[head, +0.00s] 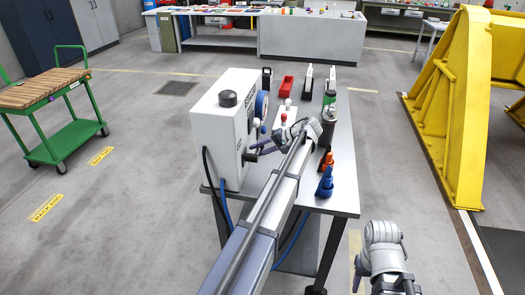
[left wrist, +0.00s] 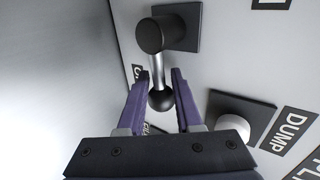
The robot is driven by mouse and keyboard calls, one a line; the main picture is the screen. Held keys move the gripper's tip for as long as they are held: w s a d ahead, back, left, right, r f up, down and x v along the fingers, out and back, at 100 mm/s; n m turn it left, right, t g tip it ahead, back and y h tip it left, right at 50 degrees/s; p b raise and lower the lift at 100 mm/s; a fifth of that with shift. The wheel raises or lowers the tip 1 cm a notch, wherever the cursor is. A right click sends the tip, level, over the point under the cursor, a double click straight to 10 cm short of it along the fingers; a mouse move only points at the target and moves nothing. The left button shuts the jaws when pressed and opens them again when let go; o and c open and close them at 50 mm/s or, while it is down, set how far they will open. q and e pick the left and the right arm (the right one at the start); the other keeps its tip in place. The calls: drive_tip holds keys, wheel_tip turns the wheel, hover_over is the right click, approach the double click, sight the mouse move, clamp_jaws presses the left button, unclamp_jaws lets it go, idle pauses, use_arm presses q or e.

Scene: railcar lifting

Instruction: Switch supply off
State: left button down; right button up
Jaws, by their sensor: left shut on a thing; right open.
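The white control box (head: 216,137) stands on the left side of the grey table. My left gripper (head: 257,151) reaches its right-hand face. In the left wrist view, a lever (left wrist: 156,72) with a silver rod hangs from a black pivot and ends in a dark ball. My left gripper (left wrist: 160,75) is shut on the lever, its purple fingers either side of the rod and ball. A label beside the lever is mostly covered by the fingers. A white round knob (left wrist: 233,126) near a DUMP label sits to the right. My right gripper (head: 359,271) is open and empty, off the table's right side.
A blue-rimmed round gauge (head: 262,104) is on the box. A yellow frame (head: 460,110) stands at right; a green cart (head: 75,135) at left.

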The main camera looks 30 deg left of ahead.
sight(262, 148)
use_arm(q)
drive_tip(key=shift+w+f, duration=0.1)
drive_tip(key=shift+w, duration=0.2)
drive_tip(key=c, duration=1)
unclamp_jaws()
drive_tip(key=shift+o, duration=0.8)
drive_tip(key=shift+w+f, duration=0.1)
drive_tip(key=shift+f, duration=0.05)
drive_tip(key=shift+d, duration=0.1)
drive_tip(key=p+v, duration=0.4)
drive_tip(key=v, duration=0.3)
drive_tip(key=shift+a, duration=0.2)
drive_tip(key=shift+d+r, duration=0.3)
drive_tip(key=shift+d, duration=0.1)
